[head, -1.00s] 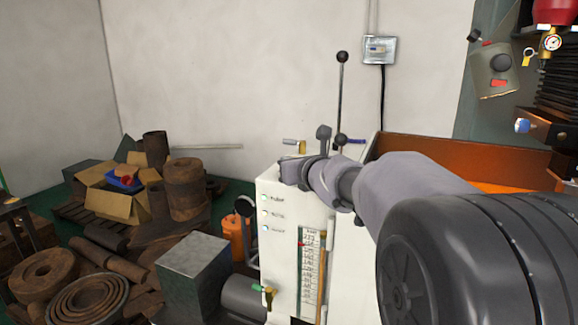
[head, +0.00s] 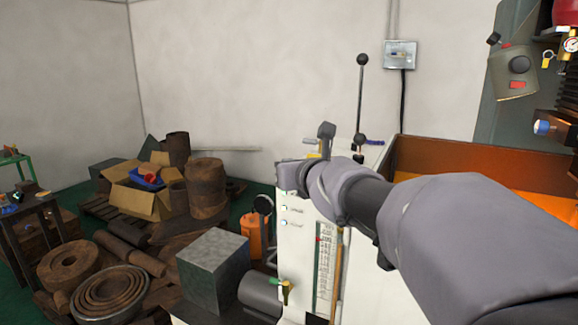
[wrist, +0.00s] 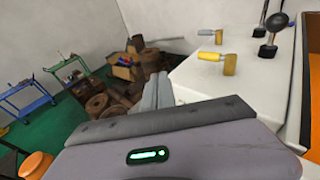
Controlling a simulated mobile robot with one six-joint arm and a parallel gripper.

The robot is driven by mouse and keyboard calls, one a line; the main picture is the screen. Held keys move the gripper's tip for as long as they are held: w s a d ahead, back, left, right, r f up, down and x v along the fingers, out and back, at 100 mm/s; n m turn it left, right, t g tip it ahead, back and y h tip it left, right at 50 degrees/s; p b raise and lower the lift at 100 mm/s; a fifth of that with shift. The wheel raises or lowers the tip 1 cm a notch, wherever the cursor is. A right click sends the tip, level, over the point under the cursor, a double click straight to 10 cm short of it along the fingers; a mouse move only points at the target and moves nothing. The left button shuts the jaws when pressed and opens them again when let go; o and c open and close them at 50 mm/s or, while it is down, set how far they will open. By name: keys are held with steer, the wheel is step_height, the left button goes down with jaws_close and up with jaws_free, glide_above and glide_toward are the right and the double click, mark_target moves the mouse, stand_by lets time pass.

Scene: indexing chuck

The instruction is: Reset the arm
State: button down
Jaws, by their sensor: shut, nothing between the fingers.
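My arm reaches in from the lower right in the head view, with its grey wrist (head: 340,185) in front of the white machine cabinet (head: 298,255). The fingers cannot be made out in the head view. In the wrist view my gripper (wrist: 158,90) shows two grey fingers lying together, shut and empty. They point toward the floor scrap and appear apart from the cabinet top (wrist: 215,80), which lies to their right. A green light shows on my gripper's body.
An orange tray (head: 440,160) is at the right. A steel block (head: 212,258) and rusty rings (head: 110,292) lie at lower left.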

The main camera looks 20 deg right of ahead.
steer(key=s+a+f+n+g+y, duration=0.1)
steer(key=s+a+f+n+g, duration=0.2)
steer(key=s+f+n, duration=0.4)
steer(key=s+a+f+n+g+y, duration=0.1)
steer(key=s+a+f+n+g, duration=0.2)
steer(key=s+n, duration=1.1)
steer(key=s+a+f+n+g+y, duration=0.1)
steer(key=s+a+f+n+g, duration=0.3)
steer(key=s+a+f+n, duration=0.4)
steer(key=s+f+n, duration=0.2)
steer(key=s+n, duration=0.1)
steer(key=s, duration=0.1)
steer(key=shift+a+f, duration=0.15)
steer(key=shift+f, duration=0.2)
